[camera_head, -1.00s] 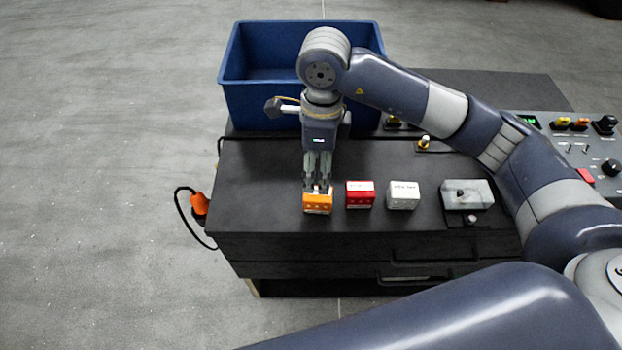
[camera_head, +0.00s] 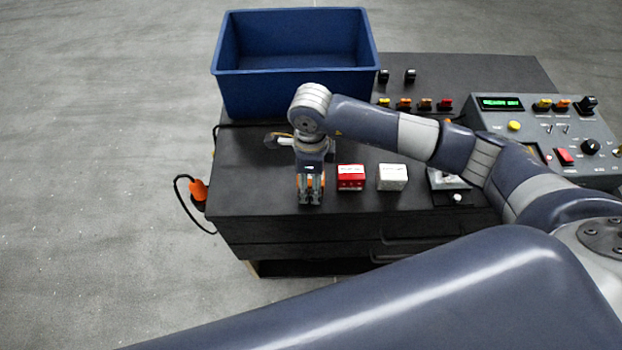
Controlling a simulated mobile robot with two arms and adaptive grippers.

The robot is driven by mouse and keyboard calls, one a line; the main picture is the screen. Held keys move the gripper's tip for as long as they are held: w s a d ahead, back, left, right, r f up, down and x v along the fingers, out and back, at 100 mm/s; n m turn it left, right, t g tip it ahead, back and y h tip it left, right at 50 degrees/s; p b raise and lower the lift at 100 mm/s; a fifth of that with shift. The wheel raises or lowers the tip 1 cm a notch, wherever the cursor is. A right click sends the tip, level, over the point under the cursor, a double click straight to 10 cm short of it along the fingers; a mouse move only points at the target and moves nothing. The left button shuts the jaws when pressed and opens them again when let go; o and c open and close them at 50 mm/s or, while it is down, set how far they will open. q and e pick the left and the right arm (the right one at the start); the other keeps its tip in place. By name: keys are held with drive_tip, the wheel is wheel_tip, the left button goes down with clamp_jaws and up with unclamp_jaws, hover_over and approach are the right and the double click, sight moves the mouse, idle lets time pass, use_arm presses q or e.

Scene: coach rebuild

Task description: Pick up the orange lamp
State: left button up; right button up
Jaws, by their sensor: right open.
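The orange lamp is a small orange block on the dark bench top, leftmost in a row of small blocks. In the head view it is mostly hidden by my right gripper (camera_head: 310,198); only slivers of orange (camera_head: 323,183) show beside the fingers. My right gripper points down at the lamp from above and is open. I cannot tell whether the fingers touch the lamp. My left gripper is not in view.
A red block (camera_head: 351,178) and a white block (camera_head: 392,177) stand to the right of my gripper. A blue bin (camera_head: 294,92) stands at the back. A control panel (camera_head: 550,140) is at the right. An orange plug with a black cable (camera_head: 198,189) hangs at the left edge.

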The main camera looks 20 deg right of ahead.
drive_tip(key=shift+c, duration=0.6)
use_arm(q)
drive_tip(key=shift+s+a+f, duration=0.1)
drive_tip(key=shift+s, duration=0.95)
use_arm(e)
drive_tip(key=c, duration=1.1)
